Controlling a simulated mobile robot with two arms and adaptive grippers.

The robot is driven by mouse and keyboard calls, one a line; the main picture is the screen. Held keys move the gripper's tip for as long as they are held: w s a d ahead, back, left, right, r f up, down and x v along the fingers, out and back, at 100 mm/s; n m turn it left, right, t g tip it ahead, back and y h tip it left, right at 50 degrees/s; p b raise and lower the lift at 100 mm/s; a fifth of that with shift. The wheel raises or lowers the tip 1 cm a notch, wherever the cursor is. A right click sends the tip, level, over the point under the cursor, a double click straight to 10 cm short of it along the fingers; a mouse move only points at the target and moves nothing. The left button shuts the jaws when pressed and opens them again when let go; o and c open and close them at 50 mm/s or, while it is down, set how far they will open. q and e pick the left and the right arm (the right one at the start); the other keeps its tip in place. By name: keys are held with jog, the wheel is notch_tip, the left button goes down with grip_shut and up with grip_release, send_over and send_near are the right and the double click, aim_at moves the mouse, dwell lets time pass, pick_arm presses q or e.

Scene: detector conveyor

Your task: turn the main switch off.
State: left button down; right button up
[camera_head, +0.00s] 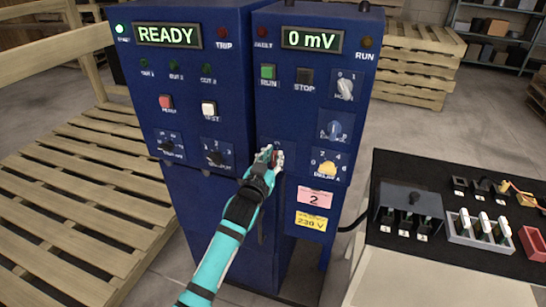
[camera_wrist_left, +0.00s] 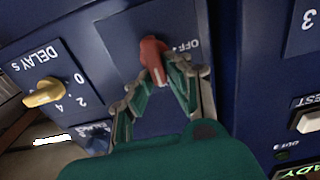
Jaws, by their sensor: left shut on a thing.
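The main switch is a red rotary knob (camera_wrist_left: 152,47) on the blue front of the right-hand cabinet (camera_head: 262,106). An OFF label (camera_wrist_left: 186,45) shows beside it in the left wrist view. My left gripper (camera_head: 272,156) reaches up to the panel and covers most of the switch in the head view. In the left wrist view the fingers of my left gripper (camera_wrist_left: 161,72) are shut on the red knob, at its near end. Part of the label is hidden. My right gripper is not in view.
A yellow delay knob (camera_head: 326,168) sits right of the switch, below a blue knob (camera_head: 335,130). The left-hand cabinet (camera_head: 187,82) stands close by, reading READY. The right display (camera_head: 311,40) reads 0 mV. A black-topped bench (camera_head: 455,178) with parts stands at the right.

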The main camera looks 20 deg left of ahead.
pick_arm(q)
jog(key=shift+r+n, duration=0.1)
jog(key=shift+n, duration=0.2)
jog(key=shift+a, duration=0.1)
jog(key=shift+w+a+f+n+p, duration=0.2)
jog(key=shift+n+p, duration=0.45)
jog(key=shift+n, duration=2.2)
jog(key=shift+s+a+f+n+p, duration=0.15)
jog(key=shift+a+f+n+p, duration=0.35)
jog(key=shift+n, duration=2.4)
jog(key=shift+w+a+f+n+p, duration=0.1)
jog(key=shift+n+p, duration=0.7)
jog(key=shift+n, duration=2.05)
jog(key=c, duration=1.4)
grip_release()
jog(key=shift+o, duration=0.6)
jog(key=shift+f, duration=0.1)
